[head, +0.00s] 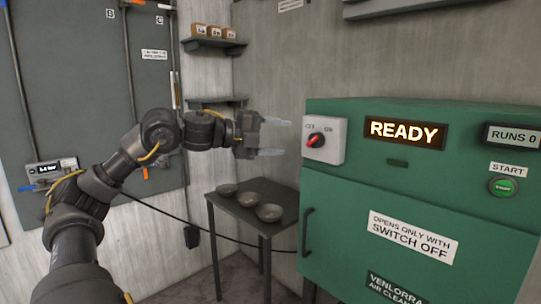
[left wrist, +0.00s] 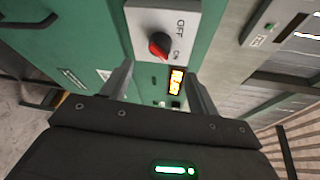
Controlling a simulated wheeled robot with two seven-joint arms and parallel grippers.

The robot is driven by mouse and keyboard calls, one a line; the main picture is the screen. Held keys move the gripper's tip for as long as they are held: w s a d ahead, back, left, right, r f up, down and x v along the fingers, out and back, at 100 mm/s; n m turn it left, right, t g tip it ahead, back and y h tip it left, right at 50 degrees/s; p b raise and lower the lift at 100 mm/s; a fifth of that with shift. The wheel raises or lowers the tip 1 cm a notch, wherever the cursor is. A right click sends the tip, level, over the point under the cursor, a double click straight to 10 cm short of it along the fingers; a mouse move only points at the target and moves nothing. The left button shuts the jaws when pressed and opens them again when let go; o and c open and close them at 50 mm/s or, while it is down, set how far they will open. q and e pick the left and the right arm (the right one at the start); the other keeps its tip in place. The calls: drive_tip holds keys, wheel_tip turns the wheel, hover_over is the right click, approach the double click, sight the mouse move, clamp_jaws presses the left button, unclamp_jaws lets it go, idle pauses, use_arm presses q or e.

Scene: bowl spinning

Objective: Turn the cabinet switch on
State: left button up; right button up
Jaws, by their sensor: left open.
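The cabinet switch is a red and black knob (head: 316,139) on a pale plate (head: 336,139) at the left of the green cabinet's (head: 330,200) front. The plate is marked OFF at left and ON at right. I cannot tell for sure which mark the knob points to. My left gripper (head: 282,137) is open and empty, left of the switch and apart from it, fingers pointing right. In the left wrist view the knob (left wrist: 159,45) shows beyond and between the open fingers of the left gripper (left wrist: 158,82). My right gripper is not in view.
A dark small table (head: 245,214) with three bowls (head: 270,213) stands below my gripper. A cable runs behind it.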

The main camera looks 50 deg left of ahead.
use_arm(q)
drive_tip(key=shift+b+v, duration=0.4)
drive_tip(key=shift+v, duration=0.45)
